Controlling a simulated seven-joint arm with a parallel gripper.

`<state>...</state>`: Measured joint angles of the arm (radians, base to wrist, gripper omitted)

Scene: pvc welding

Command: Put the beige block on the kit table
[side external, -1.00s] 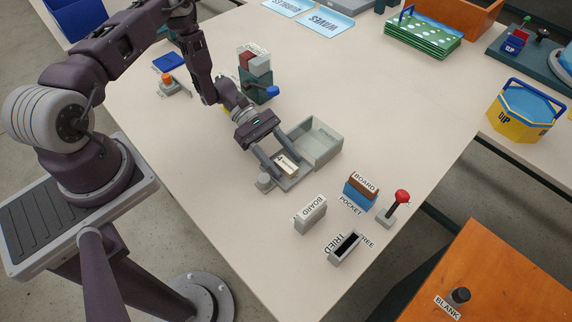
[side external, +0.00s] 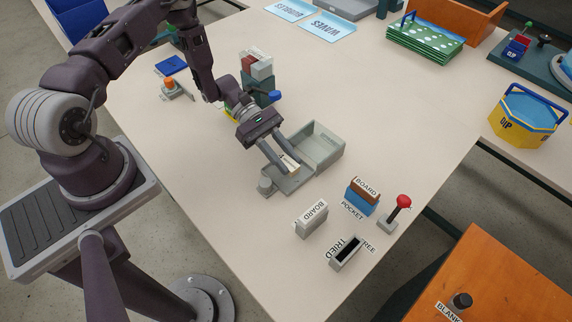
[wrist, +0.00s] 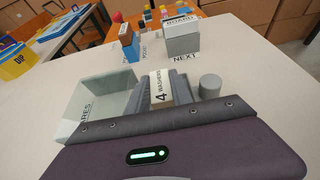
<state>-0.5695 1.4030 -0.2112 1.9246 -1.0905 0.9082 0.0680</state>
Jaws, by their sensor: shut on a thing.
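The beige block (side external: 291,162) is between the fingers of my gripper (side external: 284,168), over the shallow front part of the grey tray (side external: 292,187). In the wrist view my gripper (wrist: 170,92) is shut on the block (wrist: 159,86), whose pale top label reads "4 WASHERS". The fingers cover its sides, and I cannot tell how far it is clear of the tray. No surface in view is labelled as the kit table; an orange-topped table (side external: 500,275) stands at the lower right.
The open grey bin (side external: 318,143) adjoins the tray, with a small grey cylinder (side external: 265,185) at its other end. A BOARD block (side external: 311,218), a blue POCKET holder (side external: 361,197), a red-knobbed lever (side external: 400,205) and a slotted TRIED holder (side external: 346,252) stand nearby.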

